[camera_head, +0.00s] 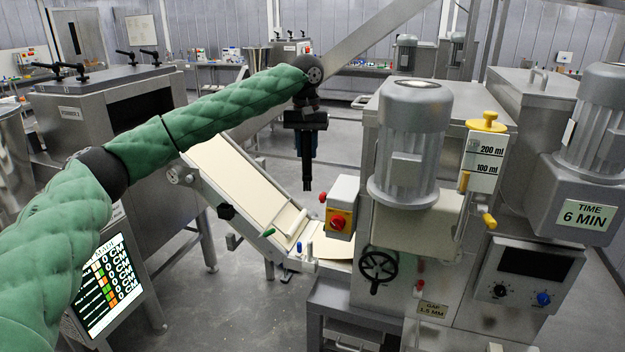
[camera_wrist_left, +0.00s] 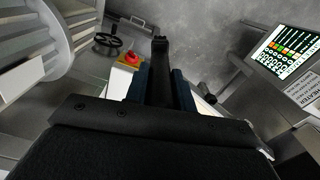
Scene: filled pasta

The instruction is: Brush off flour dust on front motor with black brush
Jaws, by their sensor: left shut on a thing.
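The front motor (camera_head: 411,140) is a grey finned cylinder with a flange, standing upright on the machine right of centre. Its top shows a pale patch that could be flour. It also fills the upper left of the left wrist view (camera_wrist_left: 35,45). My left gripper (camera_head: 307,150) points down, left of the motor and apart from it. Its blue-sided fingers are shut on the black brush (camera_head: 307,175), which hangs downward and also shows between the fingers in the left wrist view (camera_wrist_left: 159,70). The brush's bristles are hard to make out. My right gripper is not in view.
A red emergency button box (camera_head: 340,208) and a black handwheel (camera_head: 378,264) sit near the motor's lower left. A sloped conveyor (camera_head: 245,175) runs below my left gripper. A yellow-topped dispenser (camera_head: 485,145) and a second motor (camera_head: 597,120) stand to the right.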

